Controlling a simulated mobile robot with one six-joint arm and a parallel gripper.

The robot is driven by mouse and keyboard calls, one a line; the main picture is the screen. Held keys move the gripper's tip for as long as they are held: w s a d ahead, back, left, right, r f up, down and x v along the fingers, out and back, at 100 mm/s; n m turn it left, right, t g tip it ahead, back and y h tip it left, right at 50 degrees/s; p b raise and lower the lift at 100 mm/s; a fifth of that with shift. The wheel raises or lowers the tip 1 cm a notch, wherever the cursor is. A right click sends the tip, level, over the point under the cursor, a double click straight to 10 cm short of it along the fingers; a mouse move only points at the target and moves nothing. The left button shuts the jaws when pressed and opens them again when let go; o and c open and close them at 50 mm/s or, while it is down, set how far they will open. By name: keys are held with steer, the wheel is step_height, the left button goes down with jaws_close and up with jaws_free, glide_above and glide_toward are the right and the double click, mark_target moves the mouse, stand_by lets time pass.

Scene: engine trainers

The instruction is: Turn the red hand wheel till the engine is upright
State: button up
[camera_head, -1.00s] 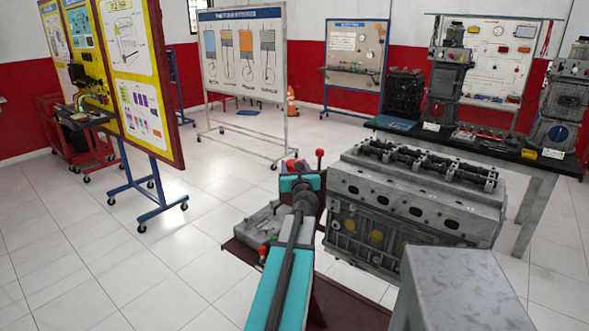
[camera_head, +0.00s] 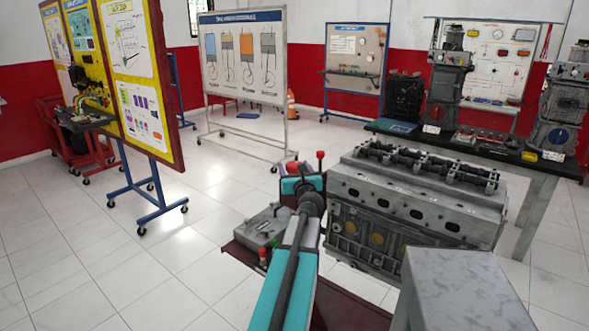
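The grey engine (camera_head: 405,205) is mounted on a stand right of my arm, with its camshaft side facing up and its long side toward me. It looks close to level, but I cannot tell its exact tilt. Red parts of the hand wheel (camera_head: 320,155) show just past the end of my arm, to the left of the engine, with a round red knob standing up. Most of the wheel is hidden behind my teal wrist. My gripper's fingers are hidden behind the wrist, so I cannot see whether they touch the wheel.
The dark red stand base (camera_head: 240,254) carries a grey box (camera_head: 262,228) left of my arm. A grey block (camera_head: 455,285) fills the lower right foreground. A workbench (camera_head: 480,147) with engine parts stands behind the engine. Display boards (camera_head: 243,60) stand at the back.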

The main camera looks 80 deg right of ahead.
steer(key=shift+s, duration=0.3)
